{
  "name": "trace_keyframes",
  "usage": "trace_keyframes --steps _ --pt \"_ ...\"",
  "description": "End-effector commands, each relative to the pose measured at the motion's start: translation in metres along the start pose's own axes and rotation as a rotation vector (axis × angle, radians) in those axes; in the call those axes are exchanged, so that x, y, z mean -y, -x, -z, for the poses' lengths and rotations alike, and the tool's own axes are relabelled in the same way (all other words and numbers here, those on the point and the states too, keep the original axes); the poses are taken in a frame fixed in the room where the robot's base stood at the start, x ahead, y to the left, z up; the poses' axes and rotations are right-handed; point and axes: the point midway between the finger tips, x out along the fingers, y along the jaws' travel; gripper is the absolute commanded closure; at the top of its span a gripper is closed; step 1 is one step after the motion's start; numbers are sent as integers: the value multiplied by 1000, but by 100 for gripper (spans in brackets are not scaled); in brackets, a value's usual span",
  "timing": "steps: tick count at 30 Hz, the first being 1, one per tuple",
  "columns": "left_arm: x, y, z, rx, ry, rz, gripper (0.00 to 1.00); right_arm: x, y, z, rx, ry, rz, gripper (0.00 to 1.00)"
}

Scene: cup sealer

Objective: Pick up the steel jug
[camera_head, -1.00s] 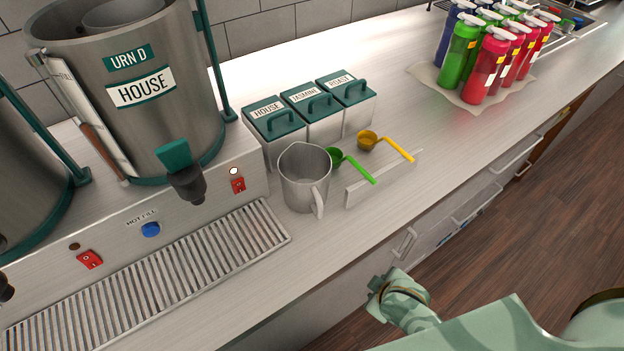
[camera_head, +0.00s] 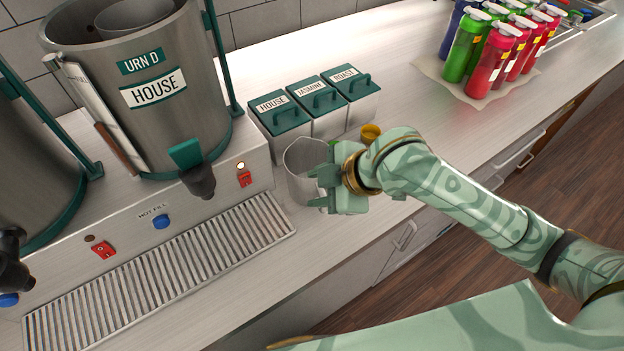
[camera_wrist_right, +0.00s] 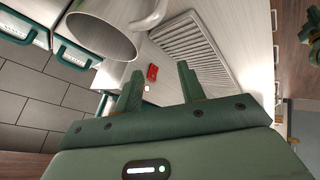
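The steel jug (camera_head: 303,165) stands upright on the counter in front of the lidded tins, partly hidden by my right gripper (camera_head: 320,188). My right gripper is open, with its fingers at the jug's right side, where the handle is hidden in the head view. In the right wrist view the jug (camera_wrist_right: 100,32) is at the upper left with its handle (camera_wrist_right: 150,14) to the right. The two fingers (camera_wrist_right: 158,88) are spread with nothing between them. A dark green part at that view's right edge may be my left gripper; its state is unclear.
The urn (camera_head: 150,100) and its drip grille (camera_head: 160,265) stand left of the jug. Three tins with green lids (camera_head: 318,98) are close behind it. A yellow scoop (camera_head: 371,132) lies beyond my gripper. Several bottles (camera_head: 480,55) stand on a mat at the back right.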

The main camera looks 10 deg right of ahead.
Motion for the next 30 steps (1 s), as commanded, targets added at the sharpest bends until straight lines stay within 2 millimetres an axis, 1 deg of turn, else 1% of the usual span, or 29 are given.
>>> trace_keyframes --steps 1,3,6,10,12,14,17,20,24,27,30 --pt "0 0 -1 1 0 0 100 -11 6 -3 20 42 50 60" --pt "0 0 -1 2 0 0 100 -18 16 -12 50 65 142 60" --pt "0 0 -1 2 0 0 100 -30 36 -27 99 45 245 60" --pt "0 0 -1 2 0 0 100 -44 61 -43 140 -16 324 60" --pt "0 0 -1 1 0 0 100 -48 70 -47 149 -44 348 60" --pt "0 0 -1 2 0 0 100 -50 74 -49 153 -60 360 60" --pt "0 -4 -2 2 0 0 100 -46 66 -52 154 -69 371 60" --pt "-1 -10 -3 4 0 -1 100 -36 45 -54 151 -70 374 60" --pt "-1 -19 -4 6 0 -2 100 -23 11 -59 151 -69 373 60" --pt "-2 -23 -5 7 0 -2 100 -15 -8 -62 151 -69 372 60" --pt "-2 -26 -6 7 0 -2 100 -11 -20 -63 151 -68 370 60"
